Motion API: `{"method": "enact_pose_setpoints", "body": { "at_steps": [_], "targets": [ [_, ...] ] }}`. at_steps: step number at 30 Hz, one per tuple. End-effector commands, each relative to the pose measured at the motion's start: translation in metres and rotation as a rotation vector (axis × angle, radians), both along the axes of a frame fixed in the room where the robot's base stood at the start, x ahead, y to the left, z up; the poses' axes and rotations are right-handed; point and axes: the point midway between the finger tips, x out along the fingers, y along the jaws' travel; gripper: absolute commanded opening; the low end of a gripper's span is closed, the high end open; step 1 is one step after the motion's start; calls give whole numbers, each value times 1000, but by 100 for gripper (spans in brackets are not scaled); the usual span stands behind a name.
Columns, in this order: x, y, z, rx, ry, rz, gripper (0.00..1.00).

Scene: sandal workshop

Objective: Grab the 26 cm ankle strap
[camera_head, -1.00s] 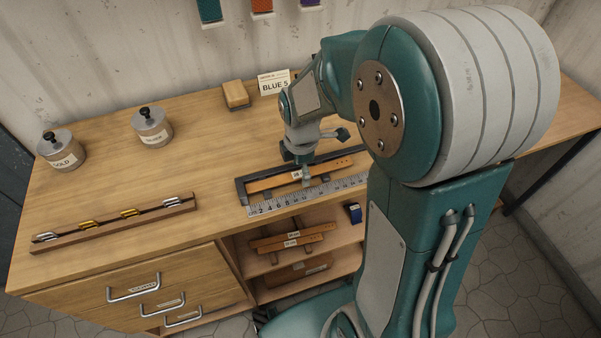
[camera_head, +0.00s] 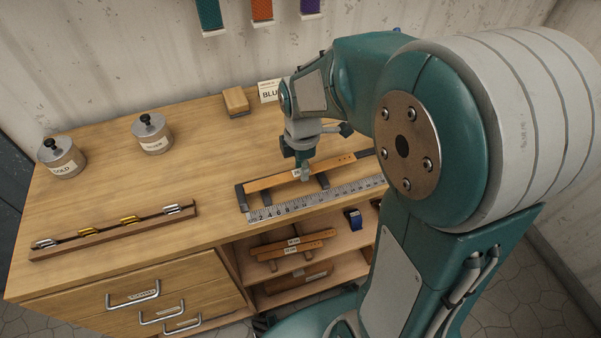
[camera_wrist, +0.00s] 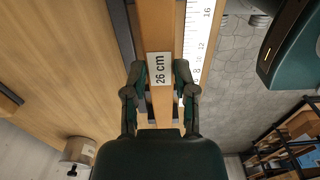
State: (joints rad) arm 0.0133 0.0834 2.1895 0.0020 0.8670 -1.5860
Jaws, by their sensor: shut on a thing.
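The ankle strap is a tan-brown strip with a white "26 cm" label in the wrist view (camera_wrist: 160,35). It also shows in the head view (camera_head: 268,181), lying lengthwise above a dark measuring jig (camera_head: 241,202) with a steel ruler (camera_head: 290,206) along its front. My gripper (camera_head: 304,173) is shut on the strap near its middle. In the wrist view my gripper's fingers (camera_wrist: 160,88) press on both sides at the label. The strap looks slightly raised over the jig's dark crosspieces. My gripper hides part of its middle.
Labelled tins, gold (camera_head: 62,158) and silver (camera_head: 152,134), stand at the back left. A wooden bar with buckles (camera_head: 115,230) lies at the front left. More straps (camera_head: 292,243) sit on the shelf below.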

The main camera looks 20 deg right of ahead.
Motion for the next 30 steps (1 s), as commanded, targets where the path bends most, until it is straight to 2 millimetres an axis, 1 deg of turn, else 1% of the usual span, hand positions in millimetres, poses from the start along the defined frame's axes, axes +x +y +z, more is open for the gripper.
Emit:
{"method": "enact_pose_setpoints", "body": {
  "at_steps": [1, 12, 24, 30],
  "targets": [
    [-5, -4, 7, 0, -4, -3, 3],
    [-40, -26, 56, -2, -2, -4, 3],
    [-93, -60, 81, -2, 0, -5, 3],
    [-109, -70, 90, -2, 0, -3, 3]
  ]
}}
